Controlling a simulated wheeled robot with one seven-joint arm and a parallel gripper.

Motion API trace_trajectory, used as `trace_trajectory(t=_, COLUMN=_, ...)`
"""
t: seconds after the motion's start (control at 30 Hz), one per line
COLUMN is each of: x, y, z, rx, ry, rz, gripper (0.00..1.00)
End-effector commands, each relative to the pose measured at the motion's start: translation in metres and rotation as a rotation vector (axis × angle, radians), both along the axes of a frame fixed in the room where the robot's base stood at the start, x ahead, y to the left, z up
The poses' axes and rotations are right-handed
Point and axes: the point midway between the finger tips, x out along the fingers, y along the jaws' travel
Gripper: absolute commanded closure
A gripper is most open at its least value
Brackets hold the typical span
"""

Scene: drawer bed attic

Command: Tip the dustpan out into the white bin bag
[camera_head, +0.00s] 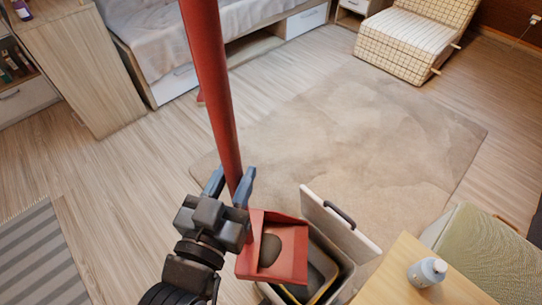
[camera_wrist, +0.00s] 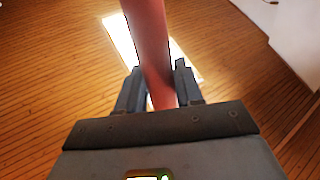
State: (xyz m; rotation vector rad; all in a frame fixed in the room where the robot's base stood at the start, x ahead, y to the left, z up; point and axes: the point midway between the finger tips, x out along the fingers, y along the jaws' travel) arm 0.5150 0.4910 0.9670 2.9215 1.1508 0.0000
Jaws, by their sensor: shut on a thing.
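The red dustpan (camera_head: 290,265) has a long red handle (camera_head: 212,80) that rises toward the top of the head view. My gripper (camera_head: 230,184) is shut on the handle just above the pan. In the wrist view the handle (camera_wrist: 152,50) stands between the two fingers of my gripper (camera_wrist: 152,88). A dark rounded patch (camera_head: 270,249) shows inside the pan; I cannot tell whether it is dirt or shadow. The pan is over or in front of an open bin (camera_head: 347,277), hiding part of its opening. No white bag can be made out clearly.
The bin's pale lid (camera_head: 335,222) stands open behind it. A wooden table (camera_head: 405,285) with a grey bottle (camera_head: 427,271) is at the lower right, next to a green seat (camera_head: 485,255). A beige rug (camera_head: 350,130) and clear floor lie beyond. A bed (camera_head: 165,45) is at the back.

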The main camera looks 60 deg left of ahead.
Motion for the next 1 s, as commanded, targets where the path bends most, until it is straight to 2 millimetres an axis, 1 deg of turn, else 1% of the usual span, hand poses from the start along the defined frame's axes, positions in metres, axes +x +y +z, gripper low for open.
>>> trace_trajectory(t=0.13, x=0.000, y=-0.001, z=0.001, rx=0.003, ry=0.001, rz=0.001, gripper=1.00)
trace_trajectory(t=0.27, x=0.006, y=-0.004, z=0.000, rx=0.010, ry=0.010, rz=0.001, gripper=1.00)
trace_trajectory(t=1.0, x=0.067, y=-0.048, z=-0.012, rx=0.122, ry=0.166, rz=0.002, gripper=1.00)
